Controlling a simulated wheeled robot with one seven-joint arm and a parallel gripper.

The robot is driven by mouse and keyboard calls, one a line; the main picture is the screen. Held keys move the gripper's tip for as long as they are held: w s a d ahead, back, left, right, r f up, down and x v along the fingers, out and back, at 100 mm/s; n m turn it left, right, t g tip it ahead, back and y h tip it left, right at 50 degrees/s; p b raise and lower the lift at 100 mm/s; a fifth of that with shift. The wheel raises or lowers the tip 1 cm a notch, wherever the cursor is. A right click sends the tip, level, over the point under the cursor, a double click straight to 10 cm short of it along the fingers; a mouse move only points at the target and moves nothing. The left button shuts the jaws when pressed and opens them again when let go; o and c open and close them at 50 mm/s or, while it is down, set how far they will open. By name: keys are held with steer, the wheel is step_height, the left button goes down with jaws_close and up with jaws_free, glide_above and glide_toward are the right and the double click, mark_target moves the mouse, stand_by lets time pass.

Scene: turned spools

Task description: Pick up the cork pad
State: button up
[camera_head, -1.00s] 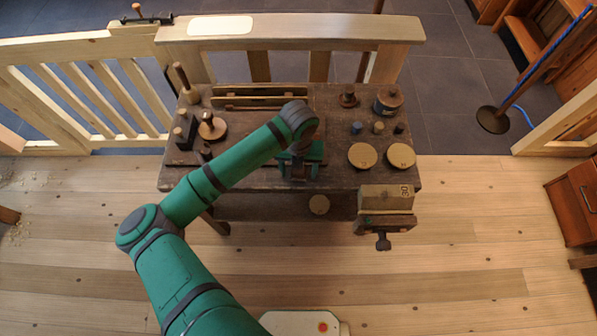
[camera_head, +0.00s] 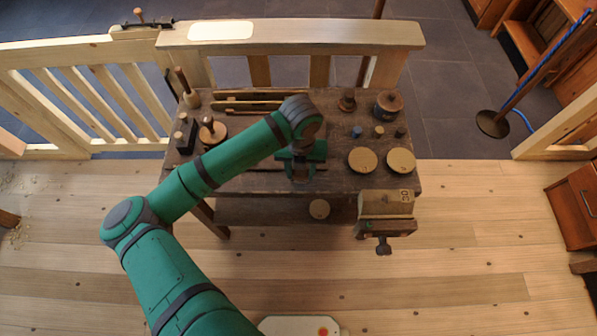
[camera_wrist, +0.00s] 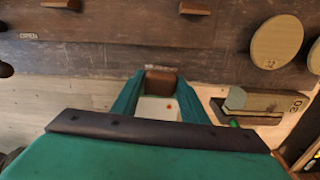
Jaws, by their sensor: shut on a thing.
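My gripper (camera_wrist: 159,92) points down over the front edge of the workbench, its green fingers closed on a small brown block between their tips. The block, which looks like the cork pad (camera_wrist: 161,82), shows in the wrist view with its brown face between the fingers. In the head view my gripper (camera_head: 301,172) is near the middle of the bench's front edge, and my wrist hides most of what it holds. I cannot tell the gap between the pad and the bench.
The workbench (camera_head: 255,183) carries two pale discs (camera_head: 362,160) (camera_head: 401,161) at its right, small pegs behind them, and a dark block (camera_head: 185,137) at its left. A vise (camera_head: 386,205) juts out at the front right.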

mark_target(304, 175)
steer(key=s+r, duration=0.1)
steer(key=r, duration=0.1)
steer(key=s+d+r, duration=0.1)
steer(key=s+r, duration=0.1)
steer(key=s+d+r, duration=0.2)
steer(key=s+r, duration=0.2)
steer(key=s, duration=0.5)
steer(key=shift+d+r, duration=0.15)
steer(key=shift+d, duration=0.1)
steer(key=shift+o, duration=0.5)
